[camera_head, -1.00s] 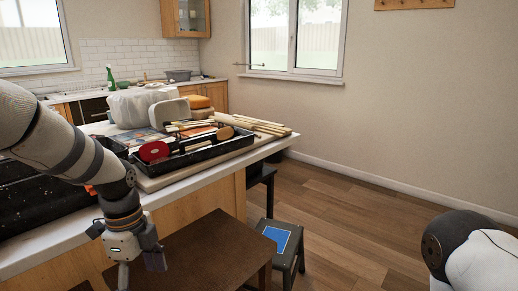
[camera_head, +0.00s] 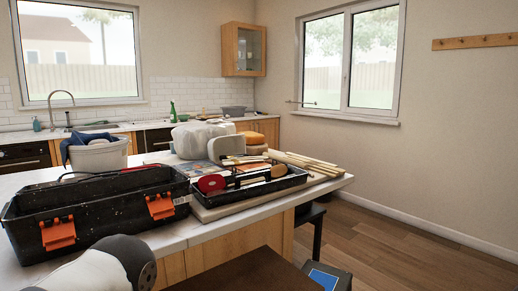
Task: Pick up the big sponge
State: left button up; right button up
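An orange, rounded block that looks like the big sponge (camera_head: 251,138) is at the far side of the counter. It sits on or just behind a paler beige piece (camera_head: 254,150); I cannot tell which. A grey-white rounded slab (camera_head: 227,149) stands to its left and nearer. Part of my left arm shows at the bottom left, but its gripper is out of view. My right gripper is also out of view. No gripper is near the sponge.
A black tray of tools (camera_head: 245,189) lies in front of the sponge, with wooden sticks (camera_head: 305,163) to the right. A black toolbox (camera_head: 100,205) with orange latches and a white bucket (camera_head: 97,156) stand left. A brown seat (camera_head: 245,272) is below the counter edge; open floor lies right.

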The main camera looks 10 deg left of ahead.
aim_at(251, 138)
jog(key=u, duration=1.75)
jog(key=z, duration=1.3)
jog(key=i+l+z, duration=0.15)
jog(key=l, duration=0.15)
jog(key=i+l+z, duration=1.3)
jog(key=i+z, duration=0.2)
jog(key=i+u, duration=0.15)
jog(key=i, duration=0.3)
jog(key=i+u, duration=0.15)
jog(key=i, duration=0.35)
jog(key=i+l+u, duration=0.15)
jog(key=i, duration=0.3)
jog(key=i+u, duration=0.15)
jog(key=i, duration=0.35)
jog(key=i+l+u, duration=0.15)
jog(key=i, duration=0.3)
jog(key=l, duration=0.1)
